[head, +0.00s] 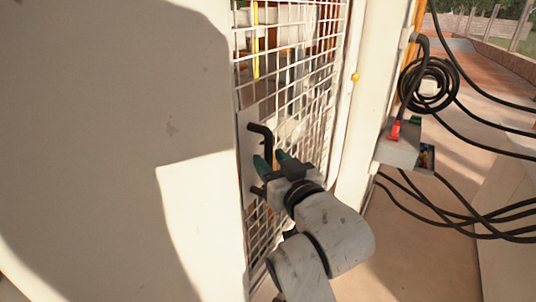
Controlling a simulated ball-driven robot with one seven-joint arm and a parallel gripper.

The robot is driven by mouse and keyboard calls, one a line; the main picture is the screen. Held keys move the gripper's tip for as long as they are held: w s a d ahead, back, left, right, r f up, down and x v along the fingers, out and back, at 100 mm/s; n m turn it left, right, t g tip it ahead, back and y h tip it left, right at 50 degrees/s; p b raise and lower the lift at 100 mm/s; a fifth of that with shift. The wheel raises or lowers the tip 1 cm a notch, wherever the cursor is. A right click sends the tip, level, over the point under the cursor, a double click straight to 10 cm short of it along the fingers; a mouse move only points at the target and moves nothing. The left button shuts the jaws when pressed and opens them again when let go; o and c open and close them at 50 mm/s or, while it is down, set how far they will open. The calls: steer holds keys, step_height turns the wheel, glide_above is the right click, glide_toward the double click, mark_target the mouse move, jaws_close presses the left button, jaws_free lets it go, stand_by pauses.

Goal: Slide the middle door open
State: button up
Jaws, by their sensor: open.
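The middle door appears to be the wire mesh panel (299,91) at the centre of the head view, with a pale plate (250,172) at its left edge. A black bar handle (259,129) stands out from that plate; its lower part is partly hidden. My gripper (271,160) is open at the handle, with its green-tipped fingers pointing up and left. One finger shows near the handle's bar and the other to its right. I cannot tell whether either finger touches the bar. My wrist hides part of the lower mesh.
A broad pale panel (105,110) fills the left side. A pale post (372,100) stands right of the mesh. An electrical box (399,152) and coiled black cables (430,84) hang beyond it, with more cables trailing right. Machinery shows behind the mesh.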

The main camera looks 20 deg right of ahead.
steer(key=shift+w, duration=0.95)
jaws_close()
